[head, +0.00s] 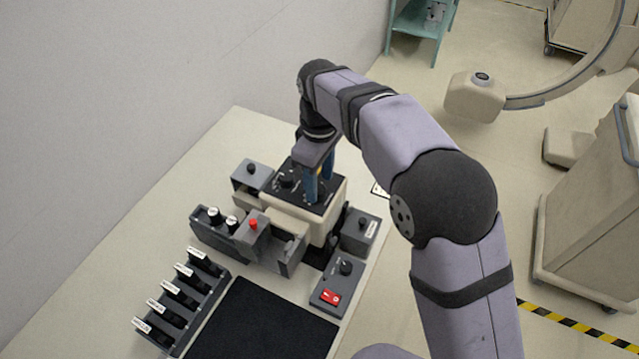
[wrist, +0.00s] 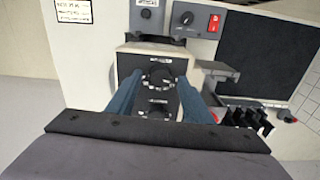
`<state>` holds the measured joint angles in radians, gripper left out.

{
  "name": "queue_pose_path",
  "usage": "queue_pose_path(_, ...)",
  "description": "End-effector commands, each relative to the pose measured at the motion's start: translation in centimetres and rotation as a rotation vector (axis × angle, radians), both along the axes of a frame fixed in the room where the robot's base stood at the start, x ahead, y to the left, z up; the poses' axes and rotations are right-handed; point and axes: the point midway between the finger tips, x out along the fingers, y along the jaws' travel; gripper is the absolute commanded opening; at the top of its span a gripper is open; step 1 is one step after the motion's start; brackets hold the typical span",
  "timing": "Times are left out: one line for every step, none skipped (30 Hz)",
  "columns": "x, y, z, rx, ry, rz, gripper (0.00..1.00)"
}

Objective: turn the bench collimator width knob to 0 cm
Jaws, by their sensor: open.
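The bench collimator is a cream box (head: 290,216) with a black top panel (head: 299,199) on the bench. Two black knobs with pale scale marks sit on the panel; their lettering is too small to read, so I cannot tell which is width. In the wrist view one knob (wrist: 159,76) is farther from my gripper's base and the other knob (wrist: 158,108) is nearer. My gripper (head: 315,199) points down over the panel with its blue fingers apart. In the wrist view the fingertips (wrist: 159,82) lie either side of the farther knob; contact cannot be told.
A grey box with a red switch (head: 331,297) and a small grey knob box (head: 358,234) stand beside the collimator. A grey holder with a red button (head: 253,224) is in front. A rack of labelled black pieces (head: 180,300) and a black mat (head: 262,322) lie nearer.

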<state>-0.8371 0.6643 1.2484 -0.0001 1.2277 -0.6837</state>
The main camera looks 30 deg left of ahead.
Motion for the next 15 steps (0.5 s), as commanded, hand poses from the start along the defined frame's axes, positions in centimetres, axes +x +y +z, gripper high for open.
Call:
queue_pose_path(0.0, 0.0, 0.4, 0.003, -0.002, 0.000, 0.46)
queue_pose_path(0.0, 0.1, 0.8, 0.004, -0.003, 0.000, 0.46)
queue_pose_path(0.1, 0.1, 1.4, 0.004, -0.003, 0.000, 0.46)
queue_pose_path(0.1, 0.1, 1.9, 0.004, -0.003, 0.000, 0.46)
queue_pose_path(0.1, 0.1, 2.3, 0.004, -0.003, 0.000, 0.46)
queue_pose_path(0.1, 0.1, 2.9, 0.004, -0.003, 0.000, 0.46)
queue_pose_path(0.0, 0.0, 3.3, 0.003, -0.003, 0.001, 0.46)
queue_pose_path(0.0, 0.0, 3.7, 0.003, -0.003, 0.001, 0.46)
queue_pose_path(0.0, 0.0, 4.1, 0.002, -0.001, 0.001, 0.46)
queue_pose_path(0.0, 0.0, 4.5, 0.002, -0.002, 0.001, 0.46)
queue_pose_path(0.0, 0.0, 4.7, 0.002, -0.002, 0.001, 0.46)
queue_pose_path(0.0, 0.0, 5.0, 0.001, -0.001, 0.001, 0.46)
queue_pose_path(0.0, 0.0, 5.3, 0.002, -0.001, 0.001, 0.46)
queue_pose_path(0.0, 0.0, 5.4, 0.001, -0.001, 0.001, 0.46)
queue_pose_path(0.0, 0.0, 5.6, 0.000, 0.000, 0.001, 0.46)
